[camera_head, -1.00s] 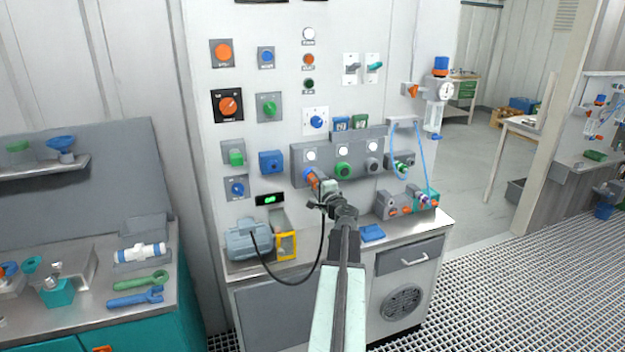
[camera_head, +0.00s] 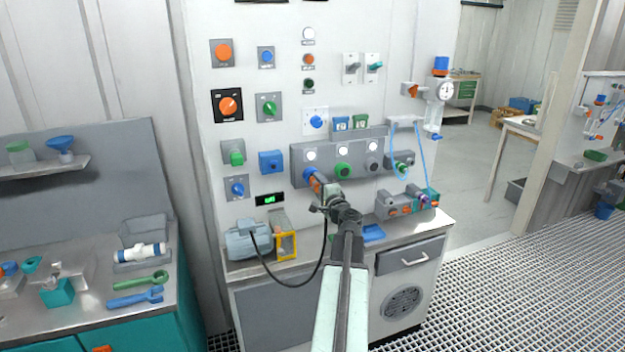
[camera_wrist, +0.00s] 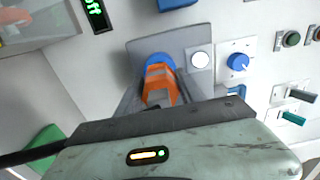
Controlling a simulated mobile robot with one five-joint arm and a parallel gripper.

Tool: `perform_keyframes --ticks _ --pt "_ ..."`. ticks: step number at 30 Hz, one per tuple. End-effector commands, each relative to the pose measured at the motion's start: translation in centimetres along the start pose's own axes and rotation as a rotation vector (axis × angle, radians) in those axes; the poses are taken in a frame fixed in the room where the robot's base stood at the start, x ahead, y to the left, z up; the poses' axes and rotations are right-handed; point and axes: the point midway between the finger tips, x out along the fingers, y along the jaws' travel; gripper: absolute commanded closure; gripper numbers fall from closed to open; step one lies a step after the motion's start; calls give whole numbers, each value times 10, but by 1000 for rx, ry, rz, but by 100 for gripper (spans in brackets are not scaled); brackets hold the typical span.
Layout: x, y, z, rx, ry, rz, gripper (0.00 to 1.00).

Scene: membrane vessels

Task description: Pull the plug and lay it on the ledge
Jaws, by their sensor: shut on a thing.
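The plug (camera_head: 316,185) is orange and sits at the blue socket (camera_head: 309,173) at the left end of the grey socket strip. In the wrist view the orange plug (camera_wrist: 160,84) meets the blue socket ring (camera_wrist: 154,60); I cannot tell how deep it is seated. My gripper (camera_head: 324,195) is shut on the plug, and its fingers are mostly hidden behind my wrist. A black cable (camera_head: 292,284) hangs from there to the grey motor (camera_head: 248,240). The ledge (camera_head: 345,247) is the metal counter top below the panel.
A blue tray (camera_head: 373,233) lies on the ledge right of my arm. A yellow-framed part (camera_head: 287,245) stands beside the motor. A grey block with coloured fittings (camera_head: 407,204) is at the right. Knobs and switches cover the panel above.

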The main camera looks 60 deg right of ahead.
Motion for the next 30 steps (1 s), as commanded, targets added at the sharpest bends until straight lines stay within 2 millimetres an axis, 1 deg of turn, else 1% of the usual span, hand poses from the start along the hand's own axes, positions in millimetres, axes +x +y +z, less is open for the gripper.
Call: perform_keyframes --ticks 24,30 --pt "-34 0 0 0 1 0 100" --pt "-37 0 0 0 1 0 100"
